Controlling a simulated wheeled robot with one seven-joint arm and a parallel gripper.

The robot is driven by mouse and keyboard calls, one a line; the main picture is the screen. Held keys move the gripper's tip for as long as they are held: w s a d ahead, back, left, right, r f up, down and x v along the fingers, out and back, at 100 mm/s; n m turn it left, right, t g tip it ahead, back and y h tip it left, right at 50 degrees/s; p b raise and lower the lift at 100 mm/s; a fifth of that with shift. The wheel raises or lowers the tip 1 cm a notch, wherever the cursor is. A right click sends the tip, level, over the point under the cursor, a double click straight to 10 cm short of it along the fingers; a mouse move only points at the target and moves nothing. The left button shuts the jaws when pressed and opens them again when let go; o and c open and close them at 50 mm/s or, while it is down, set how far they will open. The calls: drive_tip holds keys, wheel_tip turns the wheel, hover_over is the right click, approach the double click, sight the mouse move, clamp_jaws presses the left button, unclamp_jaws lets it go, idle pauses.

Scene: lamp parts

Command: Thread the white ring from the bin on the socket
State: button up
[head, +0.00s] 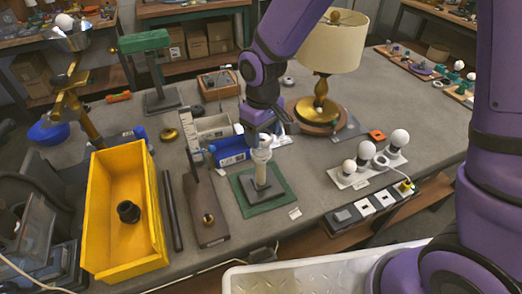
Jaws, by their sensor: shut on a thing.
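My gripper (262,138) points down, directly above a pale upright socket (261,172), its fingers small and partly hidden by its own body. It is shut on a small white piece, apparently the white ring (262,155), at the top of the socket. I cannot tell whether the ring is around the socket or just above it. The socket stands upright on a dark square base on a green plate (283,201). The yellow bin (154,205) at the left holds a black collar-like part (128,211); no white ring shows in it.
A brown board with an upright plate (205,225) stands left of the socket. Blue and grey trays (229,150) sit close behind it. A lamp with a cream shade (330,42) stands behind right. White bulbs (366,151) and a power strip (370,206) are at the right.

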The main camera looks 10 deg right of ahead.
drive_tip(key=shift+f, duration=0.1)
drive_tip(key=shift+f, duration=1.2)
drive_tip(key=shift+f, duration=0.65)
idle(0.7)
drive_tip(key=o, duration=0.4)
drive_tip(key=c, duration=0.6)
drive_tip(key=shift+s+d+f, duration=0.1)
drive_tip(key=shift+f, duration=0.05)
drive_tip(key=shift+c, duration=0.4)
